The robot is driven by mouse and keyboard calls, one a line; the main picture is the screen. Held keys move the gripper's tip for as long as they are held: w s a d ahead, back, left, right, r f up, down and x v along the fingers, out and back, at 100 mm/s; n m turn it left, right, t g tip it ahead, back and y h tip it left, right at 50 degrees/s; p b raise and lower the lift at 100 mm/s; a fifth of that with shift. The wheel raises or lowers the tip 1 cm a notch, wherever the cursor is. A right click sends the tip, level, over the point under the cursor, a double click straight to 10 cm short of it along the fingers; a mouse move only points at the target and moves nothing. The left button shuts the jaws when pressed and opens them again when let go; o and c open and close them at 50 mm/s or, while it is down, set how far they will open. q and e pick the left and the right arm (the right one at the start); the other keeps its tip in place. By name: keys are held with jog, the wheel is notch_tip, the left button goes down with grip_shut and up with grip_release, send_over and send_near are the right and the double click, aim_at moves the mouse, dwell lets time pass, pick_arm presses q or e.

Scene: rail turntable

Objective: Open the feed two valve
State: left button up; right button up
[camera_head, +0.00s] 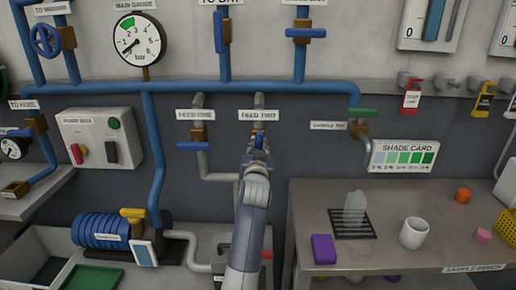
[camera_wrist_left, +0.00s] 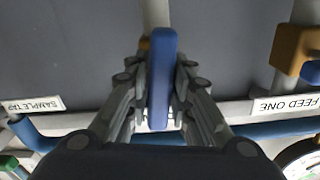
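The feed two valve hangs under the FEED TWO label (camera_head: 258,115) on its pipe (camera_head: 259,101). My left gripper (camera_head: 259,142) is at this valve and hides most of it in the head view. In the left wrist view, the valve's blue handle (camera_wrist_left: 162,80) stands between the two fingers, which close on it from both sides. The handle lies roughly in line with the pipe (camera_wrist_left: 155,12) behind it. My right gripper is not in view.
The feed one valve's blue handle (camera_head: 193,146) lies crosswise, close to the left. The sample tap's green handle (camera_head: 362,113) is to the right. A bench (camera_head: 300,215) with a white cup (camera_head: 413,233) and a purple block (camera_head: 324,249) stands at lower right.

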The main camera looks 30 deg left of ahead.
pick_arm(q)
jog(key=shift+o, duration=0.9)
jog(key=shift+r, duration=0.2)
notch_tip(320, 180, up, 10)
jog(key=shift+f, duration=0.2)
jog(key=shift+f, duration=0.15)
